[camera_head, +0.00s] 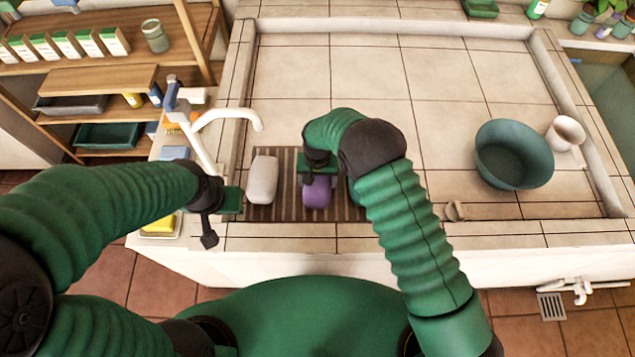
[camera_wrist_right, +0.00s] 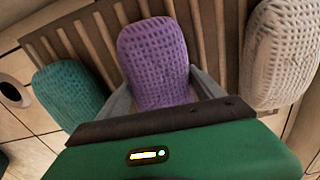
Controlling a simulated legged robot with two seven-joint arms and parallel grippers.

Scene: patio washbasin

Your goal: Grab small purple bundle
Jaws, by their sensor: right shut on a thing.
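The small purple bundle (camera_head: 317,192) is a textured, rounded roll on the slatted brown rack in the basin. It also shows in the right wrist view (camera_wrist_right: 155,60), between grey fingers. My right gripper (camera_head: 316,178) is above it and shut on it, fingers along its two sides; the gripper body hides its near end in the wrist view. My left gripper (camera_head: 215,215) is at the basin's left front edge, away from the bundles; its fingers are too unclear to tell open from shut.
A whitish bundle (camera_head: 262,179) lies left of the purple one, and a teal bundle (camera_wrist_right: 70,93) on its other side, on the slatted rack (camera_head: 288,208). A white faucet (camera_head: 207,135) stands left. A green bowl (camera_head: 512,155) and white cup (camera_head: 565,133) stand right. Basin tiles behind are clear.

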